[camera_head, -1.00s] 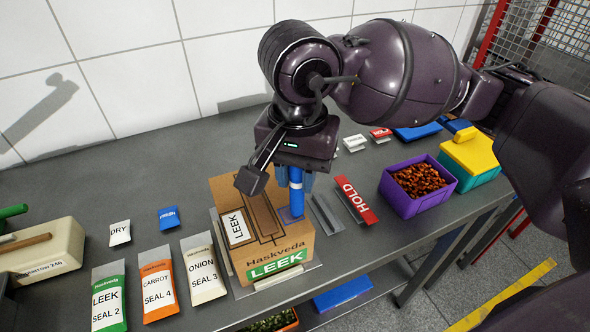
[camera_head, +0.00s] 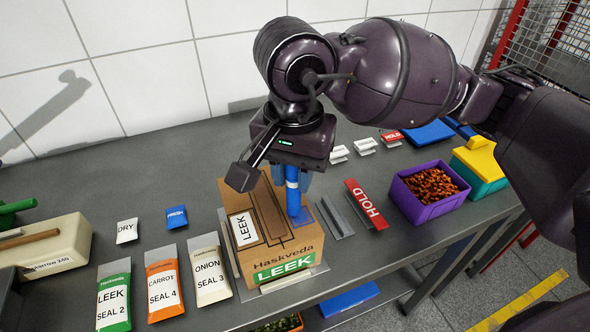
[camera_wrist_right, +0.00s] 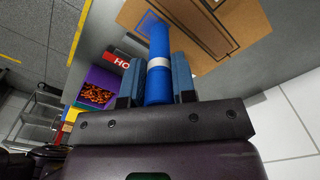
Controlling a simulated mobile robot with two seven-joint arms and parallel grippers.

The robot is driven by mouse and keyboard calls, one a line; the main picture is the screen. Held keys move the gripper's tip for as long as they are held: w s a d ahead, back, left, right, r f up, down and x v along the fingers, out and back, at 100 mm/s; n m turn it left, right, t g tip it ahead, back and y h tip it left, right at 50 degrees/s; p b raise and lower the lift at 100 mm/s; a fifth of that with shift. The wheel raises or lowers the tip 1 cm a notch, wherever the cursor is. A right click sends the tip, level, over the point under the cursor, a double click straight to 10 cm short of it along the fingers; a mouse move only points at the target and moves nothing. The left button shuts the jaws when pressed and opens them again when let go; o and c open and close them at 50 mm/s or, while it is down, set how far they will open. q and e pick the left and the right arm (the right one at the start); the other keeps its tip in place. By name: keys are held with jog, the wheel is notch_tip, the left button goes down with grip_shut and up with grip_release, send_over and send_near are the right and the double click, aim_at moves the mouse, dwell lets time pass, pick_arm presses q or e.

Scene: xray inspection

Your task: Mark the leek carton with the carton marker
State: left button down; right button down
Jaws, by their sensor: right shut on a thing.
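The leek carton (camera_head: 288,254) is a brown box with a green LEEK band on its front and a white LEEK label on its top. It stands on the grey table, and its top also shows in the right wrist view (camera_wrist_right: 232,32). My right gripper (camera_wrist_right: 158,82) is shut on the blue carton marker (camera_wrist_right: 159,60), which has a pale band. In the head view the marker (camera_head: 293,190) points down over the right part of the carton's top, by a blue patch. I cannot tell whether its tip touches the carton. My left gripper is not in view.
Leek, carrot and onion seal packets (camera_head: 163,284) lie left of the carton. A red HOLD sign (camera_head: 366,204) and a grey holder (camera_head: 337,217) are close on its right. A purple bin (camera_head: 428,210) and a teal box with yellow lid (camera_head: 480,165) stand further right.

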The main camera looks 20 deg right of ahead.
jog(key=shift+s+d, duration=0.1)
jog(key=shift+d, duration=0.05)
jog(key=shift+s+d, duration=0.55)
jog(key=shift+d, duration=0.15)
jog(key=shift+w+a, duration=0.1)
jog(key=shift+a, duration=0.05)
jog(key=shift+w+a+b, duration=0.3)
jog(key=shift+w+a, duration=0.25)
jog(key=shift+a, duration=0.15)
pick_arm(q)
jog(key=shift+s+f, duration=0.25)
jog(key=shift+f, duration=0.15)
pick_arm(e)
jog(key=shift+r, duration=0.1)
